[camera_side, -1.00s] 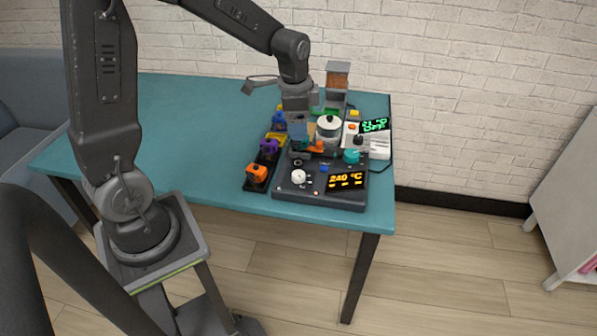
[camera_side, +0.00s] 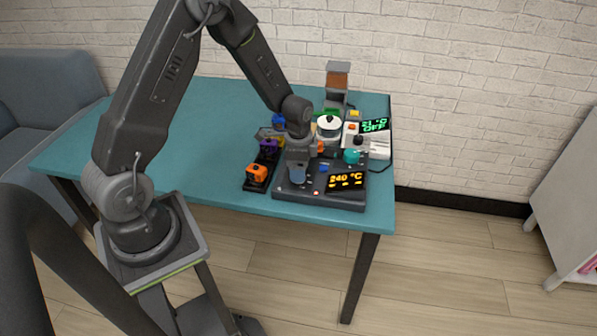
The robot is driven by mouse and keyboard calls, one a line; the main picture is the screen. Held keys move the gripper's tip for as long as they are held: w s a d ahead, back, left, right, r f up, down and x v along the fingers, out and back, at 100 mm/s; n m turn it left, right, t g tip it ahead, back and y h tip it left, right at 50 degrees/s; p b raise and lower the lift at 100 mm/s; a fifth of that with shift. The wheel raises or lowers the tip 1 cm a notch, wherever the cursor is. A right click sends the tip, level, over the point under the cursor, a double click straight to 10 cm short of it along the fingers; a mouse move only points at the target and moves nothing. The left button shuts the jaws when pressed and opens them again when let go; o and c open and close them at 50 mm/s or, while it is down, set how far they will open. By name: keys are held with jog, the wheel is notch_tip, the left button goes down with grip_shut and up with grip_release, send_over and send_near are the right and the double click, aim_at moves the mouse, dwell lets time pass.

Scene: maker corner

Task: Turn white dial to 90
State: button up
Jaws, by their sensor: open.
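The white dial is on the dark control box (camera_side: 312,194) at the front right of the table. It is hidden now behind my gripper (camera_side: 298,178), which points down right over its place. My gripper is open; its fingertips are small and mostly hidden, so I cannot tell whether they touch the dial or stand around it. The box's display (camera_side: 347,181) reads 240 °C in orange digits.
A dark rack to the left holds an orange block (camera_side: 257,173) and a purple block (camera_side: 268,147). The table's left part (camera_side: 180,135) is clear.

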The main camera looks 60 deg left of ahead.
jog(key=shift+f, duration=1.1)
jog(key=c, duration=0.9)
